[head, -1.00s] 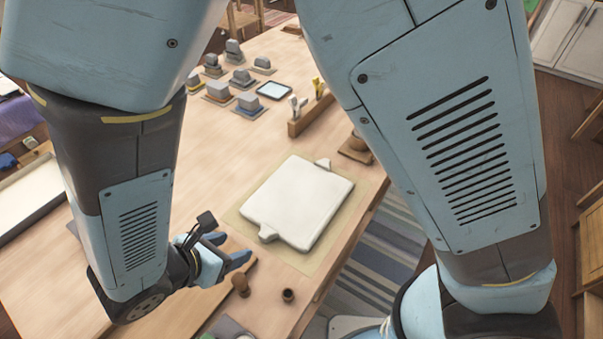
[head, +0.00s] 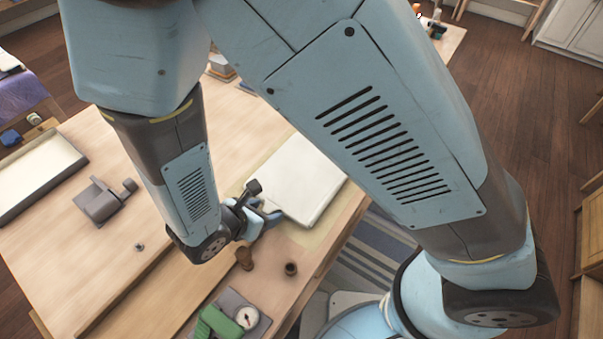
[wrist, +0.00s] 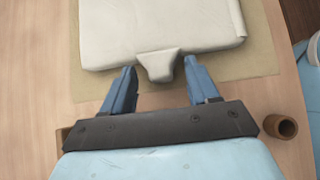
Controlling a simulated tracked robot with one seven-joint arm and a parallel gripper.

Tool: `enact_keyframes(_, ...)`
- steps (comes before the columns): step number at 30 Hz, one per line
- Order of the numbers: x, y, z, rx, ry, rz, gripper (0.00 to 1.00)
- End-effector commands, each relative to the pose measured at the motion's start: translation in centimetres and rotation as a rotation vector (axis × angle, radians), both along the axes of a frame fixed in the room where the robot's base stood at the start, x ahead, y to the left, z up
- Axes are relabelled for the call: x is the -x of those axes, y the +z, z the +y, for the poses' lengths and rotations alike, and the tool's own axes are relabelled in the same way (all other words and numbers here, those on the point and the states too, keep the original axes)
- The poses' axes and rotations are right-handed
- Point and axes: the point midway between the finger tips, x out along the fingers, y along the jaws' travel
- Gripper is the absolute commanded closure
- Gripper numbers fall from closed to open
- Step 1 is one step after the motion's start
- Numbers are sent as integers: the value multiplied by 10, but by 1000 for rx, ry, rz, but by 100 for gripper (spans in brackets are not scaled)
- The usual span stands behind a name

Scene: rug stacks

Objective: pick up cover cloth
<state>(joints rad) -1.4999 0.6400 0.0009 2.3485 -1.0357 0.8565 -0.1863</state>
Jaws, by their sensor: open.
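The cover cloth (head: 305,180) is a cream, flat, draped rectangle on a tan mat on the wooden table. In the wrist view the cloth (wrist: 160,35) lies ahead, with a small tab (wrist: 159,65) sticking out of its near edge. My gripper (wrist: 160,78) is open, one blue finger on either side of the tab, with gaps on both sides. Nothing is held. In the head view my gripper (head: 268,217) is at the cloth's near left corner, and my arm hides part of the cloth.
A small brown cup (head: 291,268) and a wooden knob-like piece (head: 244,258) stand close to my gripper. A green item with a dial (head: 228,320) is at the near edge. A grey fixture (head: 102,200) and a long tray (head: 38,175) are at left.

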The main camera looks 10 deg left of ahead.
Motion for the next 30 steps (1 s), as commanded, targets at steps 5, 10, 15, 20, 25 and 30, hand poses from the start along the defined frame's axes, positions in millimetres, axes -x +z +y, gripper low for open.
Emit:
enact_keyframes(5,-1,-2,-1,0,0,1,40)
enact_keyframes(10,-1,-2,-1,0,0,1,48)
enact_keyframes(15,-1,-1,-1,0,0,1,64)
enact_keyframes(20,-1,-1,-1,-1,-1,1,80)
enact_keyframes(25,-1,-1,-1,-1,-1,1,96)
enact_keyframes(30,-2,-1,-1,-1,-1,0,100)
